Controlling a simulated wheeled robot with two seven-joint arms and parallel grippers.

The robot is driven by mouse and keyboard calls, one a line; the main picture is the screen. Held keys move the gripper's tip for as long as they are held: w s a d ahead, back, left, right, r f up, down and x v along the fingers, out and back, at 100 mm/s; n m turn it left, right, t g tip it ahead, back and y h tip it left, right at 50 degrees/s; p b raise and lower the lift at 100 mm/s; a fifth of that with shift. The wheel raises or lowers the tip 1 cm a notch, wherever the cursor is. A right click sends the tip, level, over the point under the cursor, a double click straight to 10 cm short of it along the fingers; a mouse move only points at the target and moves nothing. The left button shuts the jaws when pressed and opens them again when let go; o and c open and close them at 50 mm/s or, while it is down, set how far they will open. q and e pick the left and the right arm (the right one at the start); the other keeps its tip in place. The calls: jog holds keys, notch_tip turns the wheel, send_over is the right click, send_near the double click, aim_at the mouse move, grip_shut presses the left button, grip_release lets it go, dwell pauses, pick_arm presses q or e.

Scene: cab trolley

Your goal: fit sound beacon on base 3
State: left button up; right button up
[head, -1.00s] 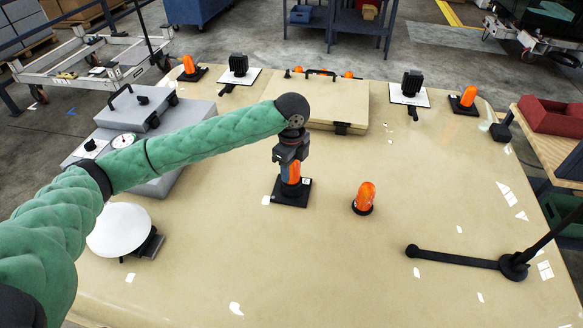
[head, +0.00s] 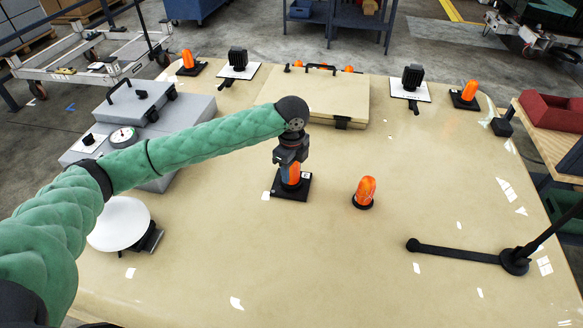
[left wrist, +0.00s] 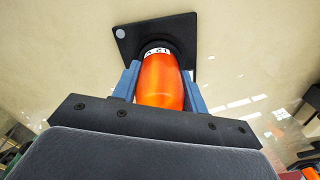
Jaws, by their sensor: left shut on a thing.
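An orange beacon (head: 291,175) stands upright at a square black base (head: 290,187) in the middle of the cab roof. My left gripper (head: 290,165) points straight down and is shut on this beacon. In the left wrist view, both blue fingers flank the beacon (left wrist: 162,82), whose lower end meets the black base plate (left wrist: 128,40). A white label shows at the joint; I cannot tell whether the beacon is fully seated. A second orange beacon (head: 365,190) with a dark foot stands apart to the right. My right gripper is not in view.
Beacons on black bases stand at the far left (head: 188,63) and far right (head: 466,94). A beige hatch (head: 325,98) lies behind the gripper. A white dome (head: 119,223) and grey boxes are left; a black bar (head: 455,254) lies front right. The roof's front middle is clear.

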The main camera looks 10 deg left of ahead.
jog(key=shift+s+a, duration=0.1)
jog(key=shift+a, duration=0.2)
pick_arm(q)
jog(key=shift+f, duration=0.15)
jog(key=o, duration=1.2)
jog(key=shift+c, duration=0.2)
